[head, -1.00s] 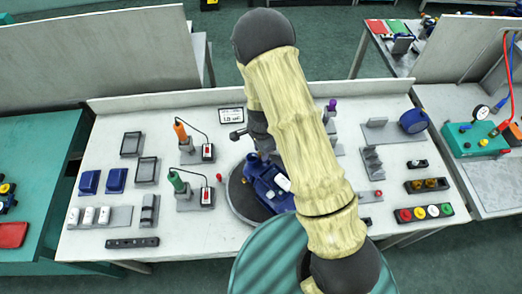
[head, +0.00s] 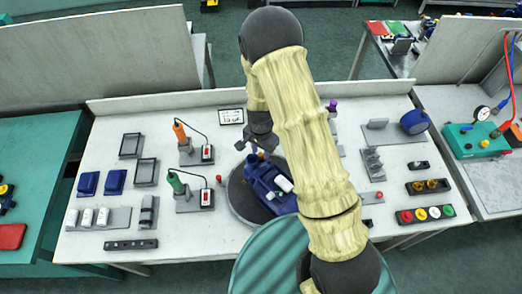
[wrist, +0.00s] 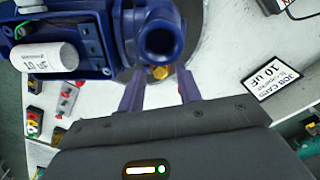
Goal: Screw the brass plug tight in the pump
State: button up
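The blue pump (head: 268,182) sits on a round dark turntable (head: 236,196), partly behind my arm in the head view. In the wrist view the pump body (wrist: 85,25) fills the upper left, with its round open port (wrist: 161,39) at the top middle. The brass plug (wrist: 160,72) shows just below that port, at the pump's side. My gripper (wrist: 161,78) is open, with one finger on each side of the plug and a gap visible on both sides. How far the plug is seated cannot be told.
A white capacitor marked 10 uF (wrist: 42,57) lies on the pump. A job card (wrist: 277,77) lies on the bench to the right in the wrist view. Screwdrivers on stands (head: 180,138) stand left of the turntable. A tray of brass parts (head: 428,187) is at the right.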

jog(key=shift+n, duration=1.2)
jog(key=n, duration=0.3)
jog(key=shift+b, duration=0.35)
jog(key=shift+a, duration=0.1)
grip_shut()
jog(key=shift+m, duration=1.6)
jog(key=shift+s, duration=0.1)
